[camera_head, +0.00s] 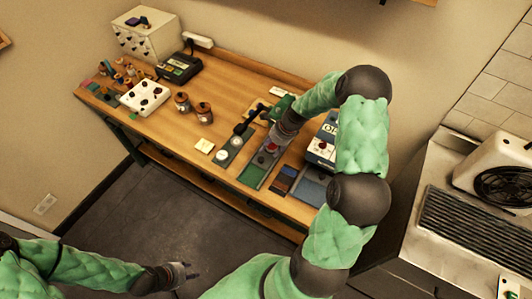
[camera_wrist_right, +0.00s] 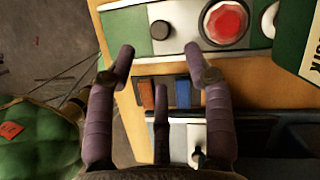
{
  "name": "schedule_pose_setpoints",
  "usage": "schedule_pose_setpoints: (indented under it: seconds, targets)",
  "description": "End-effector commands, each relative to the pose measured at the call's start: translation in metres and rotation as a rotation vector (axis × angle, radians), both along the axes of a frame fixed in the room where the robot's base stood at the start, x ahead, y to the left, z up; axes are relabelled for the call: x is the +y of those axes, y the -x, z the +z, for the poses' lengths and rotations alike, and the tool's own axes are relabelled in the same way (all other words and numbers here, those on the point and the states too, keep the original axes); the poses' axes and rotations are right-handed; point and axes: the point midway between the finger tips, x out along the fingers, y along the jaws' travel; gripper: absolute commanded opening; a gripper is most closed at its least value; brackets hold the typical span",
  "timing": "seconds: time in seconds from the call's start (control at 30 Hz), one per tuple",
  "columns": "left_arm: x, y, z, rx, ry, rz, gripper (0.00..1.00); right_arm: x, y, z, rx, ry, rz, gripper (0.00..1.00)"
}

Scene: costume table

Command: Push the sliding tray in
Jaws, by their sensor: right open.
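I cannot tell for certain which part is the sliding tray. A shallow blue tray (camera_head: 311,190) lies at the table's front right, before a blue and white box (camera_head: 323,150). My left gripper (camera_head: 186,273) hangs over the floor, away from the table.
A brown and dark blue piece (camera_head: 285,180) lies between the green piece and the blue tray. Two brown jars (camera_head: 203,112), a white board with dark knobs (camera_head: 144,96) and a white drawer cabinet (camera_head: 145,34) stand further left. My right arm covers part of the right side.

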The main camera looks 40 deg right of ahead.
Motion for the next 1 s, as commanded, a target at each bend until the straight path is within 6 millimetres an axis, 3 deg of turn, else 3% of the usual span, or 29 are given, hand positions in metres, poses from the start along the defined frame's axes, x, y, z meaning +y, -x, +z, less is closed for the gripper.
schedule_pose_setpoints:
  seconds: [0.23, 0.7, 0.87, 1.0]
  targets:
    - [0.0, 0.0, 0.0, 0.0, 0.0, 0.0, 0.4, -0.007, 0.007, 0.026, 0.0, 0.0, 0.0, 0.52]
    - [0.0, 0.0, -0.001, 0.0, 0.0, 0.0, 0.4, -0.007, 0.008, 0.029, -0.003, 0.004, 0.021, 0.52]
    - [0.0, 0.0, -0.012, 0.0, 0.0, 0.0, 0.4, 0.001, 0.0, 0.025, -0.046, 0.057, 0.232, 0.52]
    - [0.0, 0.0, -0.027, 0.0, 0.0, 0.0, 0.4, 0.012, -0.01, 0.021, -0.116, 0.143, 0.588, 0.52]
